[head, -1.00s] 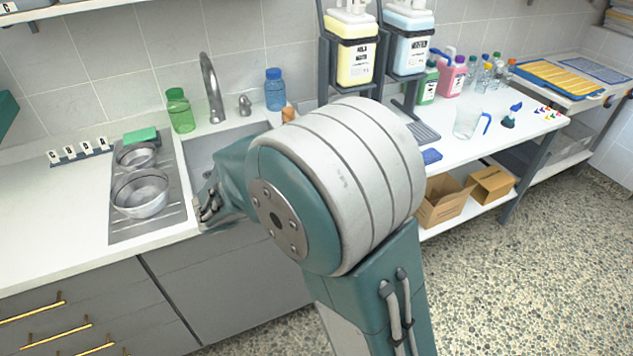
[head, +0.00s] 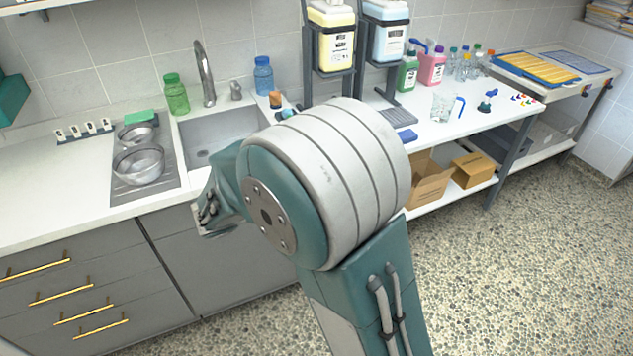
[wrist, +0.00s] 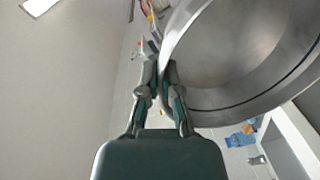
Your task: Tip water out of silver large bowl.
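A large silver bowl (wrist: 240,50) fills the upper right of the wrist view, its inside turned partly towards the camera. My gripper (wrist: 161,68) has its fingers on either side of the bowl's rim and looks shut on it. In the head view my own arm hides the fingertips and this bowl. I cannot tell whether water is in it. The sink (head: 215,128) lies beyond my arm, its right part hidden.
A larger metal bowl (head: 138,165) and a smaller one (head: 136,134) stand on the drainboard left of the sink. A green bottle (head: 176,95), tap (head: 205,75) and blue bottle (head: 263,77) stand behind. Counter (head: 50,190) at left is mostly clear.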

